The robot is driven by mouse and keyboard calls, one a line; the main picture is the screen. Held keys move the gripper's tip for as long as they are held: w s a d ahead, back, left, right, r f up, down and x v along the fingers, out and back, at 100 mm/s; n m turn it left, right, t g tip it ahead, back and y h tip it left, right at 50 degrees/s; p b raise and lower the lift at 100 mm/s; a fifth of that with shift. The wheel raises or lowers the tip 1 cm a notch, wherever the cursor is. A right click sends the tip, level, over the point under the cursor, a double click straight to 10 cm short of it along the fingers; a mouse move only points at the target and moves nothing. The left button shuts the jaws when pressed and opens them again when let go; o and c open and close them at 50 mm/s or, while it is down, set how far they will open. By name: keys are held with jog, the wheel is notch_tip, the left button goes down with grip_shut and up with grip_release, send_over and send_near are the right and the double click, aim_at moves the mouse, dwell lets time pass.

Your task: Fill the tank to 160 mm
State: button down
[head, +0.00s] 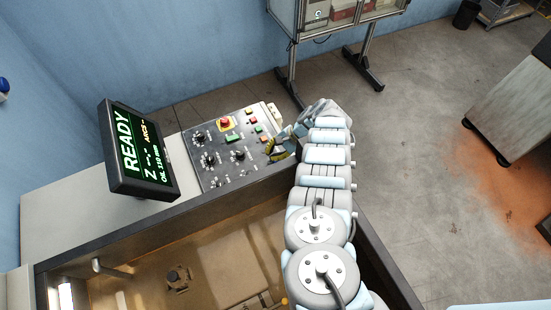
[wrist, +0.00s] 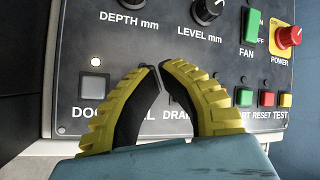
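The tilted screen (head: 138,150) in the head view reads READY, with "OIL 110 mm" in small text, hard to read. The tank (head: 225,225) holds amber liquid. The control panel (head: 225,150) stands behind it. In the wrist view the LEVEL mm knob (wrist: 207,10) is partly cut off at the top. My gripper (wrist: 159,66) has yellow fingers whose tips nearly meet, with nothing between them. They are in front of the panel, below the LEVEL knob. A label ending in "L" and the DRAIN label (wrist: 176,115) are partly covered; their buttons are hidden behind my fingers. Contact cannot be told.
The DEPTH mm knob (wrist: 138,2), green FAN switch (wrist: 251,25), red POWER knob (wrist: 288,36) and small coloured buttons (wrist: 266,98) are nearby.

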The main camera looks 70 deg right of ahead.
jog(key=shift+f, duration=0.15)
jog(key=shift+f+b, duration=0.3)
jog(key=shift+b, duration=0.3)
jog(key=shift+f+b, duration=0.75)
jog(key=shift+f, duration=0.05)
dwell(1.3)
jog(key=shift+r, duration=0.15)
jog(key=shift+r+p, duration=0.15)
jog(key=shift+p, duration=0.2)
jog(key=shift+w+a+r+p, duration=0.1)
jog(key=shift+a+r+p, duration=0.3)
jog(key=shift+r+p, duration=0.2)
jog(key=shift+r, duration=0.1)
jog(key=shift+r+p, duration=0.1)
jog(key=shift+p, duration=0.2)
